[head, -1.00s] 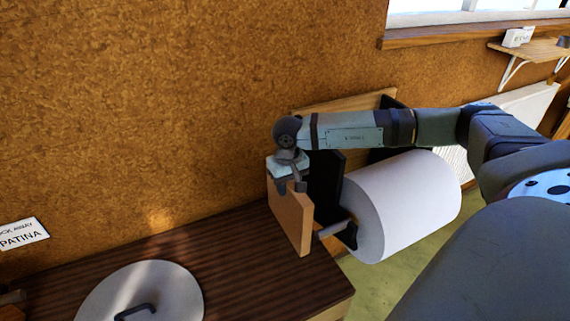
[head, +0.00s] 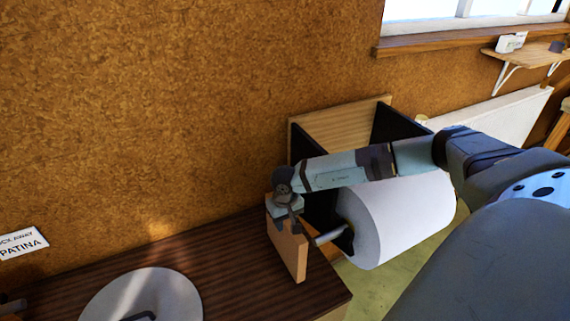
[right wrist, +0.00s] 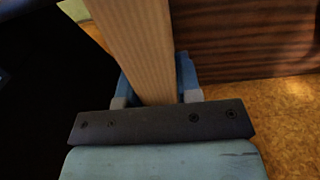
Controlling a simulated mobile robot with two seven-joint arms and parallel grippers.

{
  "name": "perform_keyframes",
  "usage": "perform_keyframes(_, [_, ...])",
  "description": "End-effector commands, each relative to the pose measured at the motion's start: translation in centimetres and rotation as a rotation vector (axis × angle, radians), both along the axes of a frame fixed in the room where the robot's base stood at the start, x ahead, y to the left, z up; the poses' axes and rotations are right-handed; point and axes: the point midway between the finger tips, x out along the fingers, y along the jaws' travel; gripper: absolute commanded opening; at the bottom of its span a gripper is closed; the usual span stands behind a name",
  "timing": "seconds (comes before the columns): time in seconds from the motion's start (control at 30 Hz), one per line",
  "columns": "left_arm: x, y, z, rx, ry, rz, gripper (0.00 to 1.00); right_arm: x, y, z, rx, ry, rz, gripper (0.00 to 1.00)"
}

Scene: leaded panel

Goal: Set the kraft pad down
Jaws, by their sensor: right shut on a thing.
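The kraft pad (head: 288,245) is a tan, flat block standing upright on edge near the right end of the dark wooden bench top. My right gripper (head: 287,207) is shut on its upper edge from above. In the right wrist view the pad (right wrist: 140,45) runs between the two blue-grey fingers (right wrist: 158,88). Its lower edge is at or just above the bench top; I cannot tell whether it touches. My left gripper is not in view.
The dark bench top (head: 235,262) has clear room left of the pad. A round grey lid with a handle (head: 165,290) lies further left. A large white paper roll (head: 405,220) hangs on a black bracket close on the right. A cork wall (head: 180,110) stands behind.

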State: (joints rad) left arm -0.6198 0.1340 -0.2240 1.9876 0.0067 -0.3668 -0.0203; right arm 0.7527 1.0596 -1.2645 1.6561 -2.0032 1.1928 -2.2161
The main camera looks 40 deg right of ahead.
Motion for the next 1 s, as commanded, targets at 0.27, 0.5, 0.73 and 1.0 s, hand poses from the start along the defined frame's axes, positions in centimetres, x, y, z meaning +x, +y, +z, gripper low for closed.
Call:
perform_keyframes(0.27, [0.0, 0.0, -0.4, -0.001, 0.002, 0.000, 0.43, 0.0, 0.0, -0.3, 0.000, 0.000, 0.000, 0.48])
perform_keyframes(0.5, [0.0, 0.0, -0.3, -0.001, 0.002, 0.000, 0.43, 0.0, 0.0, -0.3, 0.000, 0.001, 0.000, 0.57])
perform_keyframes(0.73, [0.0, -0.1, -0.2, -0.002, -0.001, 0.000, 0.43, 0.1, -0.1, 0.8, 0.000, -0.001, -0.001, 0.57])
perform_keyframes(1.0, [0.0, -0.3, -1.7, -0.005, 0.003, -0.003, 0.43, 0.1, -0.1, 6.3, 0.000, -0.004, 0.000, 0.57])
